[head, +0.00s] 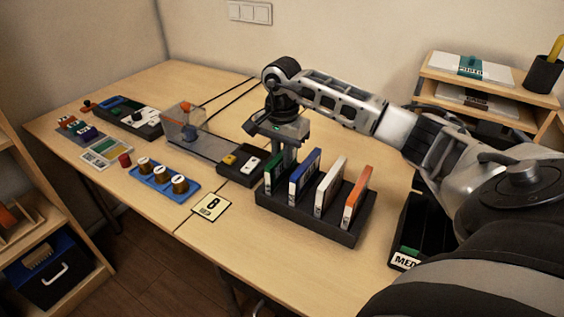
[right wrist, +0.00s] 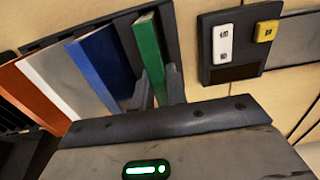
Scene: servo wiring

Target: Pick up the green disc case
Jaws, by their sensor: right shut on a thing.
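The green disc case (head: 274,169) stands upright in the leftmost slot of a black rack (head: 310,221) on the table. Blue (head: 304,176), white (head: 329,185) and orange (head: 356,203) cases stand beside it in the same rack. My right gripper (head: 284,156) points down over the green case. In the right wrist view the green case (right wrist: 147,50) runs between the two fingers (right wrist: 160,88), and the gripper is shut on it. The case still appears seated in the rack. My left gripper is not in view.
A black box with yellow and white switches (head: 240,164) stands close left of the rack. A clear box (head: 193,133), a blue tray with knobs (head: 163,182) and a "B" card (head: 211,207) lie farther left. A black bin labelled MED (head: 405,260) stands to the right.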

